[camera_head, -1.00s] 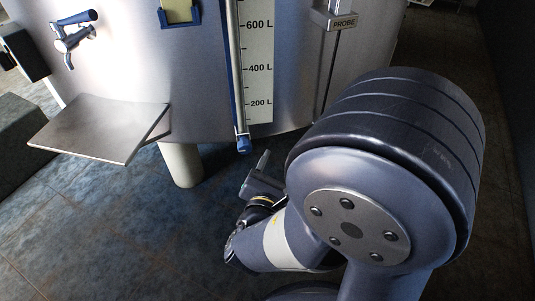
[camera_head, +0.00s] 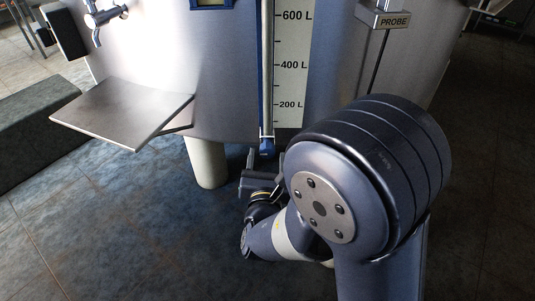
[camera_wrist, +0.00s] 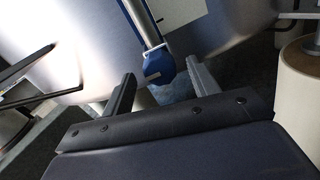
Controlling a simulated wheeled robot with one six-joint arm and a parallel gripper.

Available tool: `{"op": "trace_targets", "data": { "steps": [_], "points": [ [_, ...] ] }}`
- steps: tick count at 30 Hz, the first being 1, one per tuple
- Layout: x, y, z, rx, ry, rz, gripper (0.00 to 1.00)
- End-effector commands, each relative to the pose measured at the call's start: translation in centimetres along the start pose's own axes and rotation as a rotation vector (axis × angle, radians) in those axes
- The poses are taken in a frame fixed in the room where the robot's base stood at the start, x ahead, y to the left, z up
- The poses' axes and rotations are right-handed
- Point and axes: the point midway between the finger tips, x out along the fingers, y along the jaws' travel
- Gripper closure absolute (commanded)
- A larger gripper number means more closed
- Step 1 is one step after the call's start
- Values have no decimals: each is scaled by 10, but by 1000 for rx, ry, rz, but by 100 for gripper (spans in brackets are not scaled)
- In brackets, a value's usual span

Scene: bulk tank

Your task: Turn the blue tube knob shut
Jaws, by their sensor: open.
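The blue tube knob (camera_head: 266,149) sits at the bottom end of the sight tube (camera_head: 267,80) on the front of the steel tank. My gripper (camera_wrist: 160,80) is open and empty, with one finger on each side of the knob's line. In the head view my gripper (camera_head: 262,165) is just below the knob, partly hidden by my arm. I cannot tell whether the fingers touch the knob.
A steel shelf (camera_head: 125,112) juts from the tank at the left, above a pale tank leg (camera_head: 207,163). A tap (camera_head: 104,16) is at the upper left. A probe holder (camera_head: 388,18) is at the upper right. Floor at the lower left is clear.

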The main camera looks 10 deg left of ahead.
Motion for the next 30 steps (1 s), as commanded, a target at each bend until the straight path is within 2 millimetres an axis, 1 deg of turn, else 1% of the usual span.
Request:
{"op": "trace_targets", "data": {
  "steps": [1,6,16,30],
  "points": [
    [8,-1,-1,2,0,-3,43],
    [22,0,-1,1,1,-1,43],
    [25,0,0,1,1,0,43],
    [25,0,0,1,1,-1,82]
  ]
}}
